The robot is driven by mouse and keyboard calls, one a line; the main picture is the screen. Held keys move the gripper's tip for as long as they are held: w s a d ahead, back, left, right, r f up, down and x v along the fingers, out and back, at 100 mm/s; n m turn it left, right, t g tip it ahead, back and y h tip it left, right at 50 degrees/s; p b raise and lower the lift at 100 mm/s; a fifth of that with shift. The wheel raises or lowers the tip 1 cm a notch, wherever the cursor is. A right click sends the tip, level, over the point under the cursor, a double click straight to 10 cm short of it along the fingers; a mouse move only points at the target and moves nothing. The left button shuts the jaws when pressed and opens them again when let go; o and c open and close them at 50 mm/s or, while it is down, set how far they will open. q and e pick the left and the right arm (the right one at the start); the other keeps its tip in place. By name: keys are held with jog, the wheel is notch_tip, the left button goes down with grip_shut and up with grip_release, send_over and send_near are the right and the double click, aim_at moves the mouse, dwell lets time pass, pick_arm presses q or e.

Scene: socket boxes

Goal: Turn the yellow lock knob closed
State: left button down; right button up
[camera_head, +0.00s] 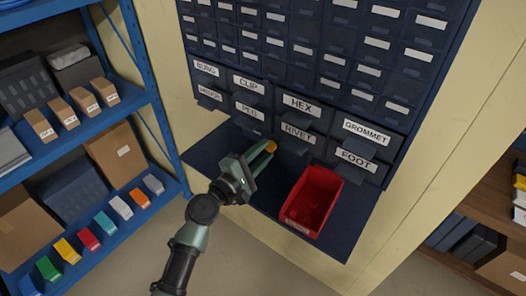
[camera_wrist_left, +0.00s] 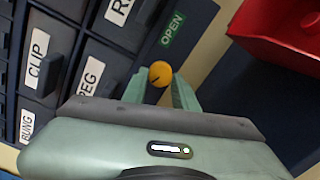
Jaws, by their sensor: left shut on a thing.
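The yellow lock knob (camera_head: 271,147) is at the lower front of the dark drawer cabinet; it is a round yellow disc with a dark slot in the left wrist view (camera_wrist_left: 160,73). My left gripper (camera_head: 263,155) reaches it from the front left and is shut on it, with one green finger on each side in the left wrist view (camera_wrist_left: 160,88). A green OPEN label (camera_wrist_left: 173,29) is just beyond the knob. Part of the knob is hidden by the fingers in the head view. My right gripper is in neither view.
A red bin (camera_head: 313,198) stands on the dark shelf (camera_head: 212,147) to the right of my left gripper. Labelled drawers, such as HEX (camera_head: 300,107), are just above. A blue rack (camera_head: 157,100) with boxes stands at the left.

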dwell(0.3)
pick_arm(q)
jog(key=c, duration=1.1)
grip_release()
jog(key=shift+s+a+f, duration=0.15)
jog(key=shift+s+a, duration=0.1)
jog(key=shift+s, duration=0.05)
jog(key=b+v, duration=0.1)
jog(key=v, duration=0.6)
jog(key=shift+b, duration=0.35)
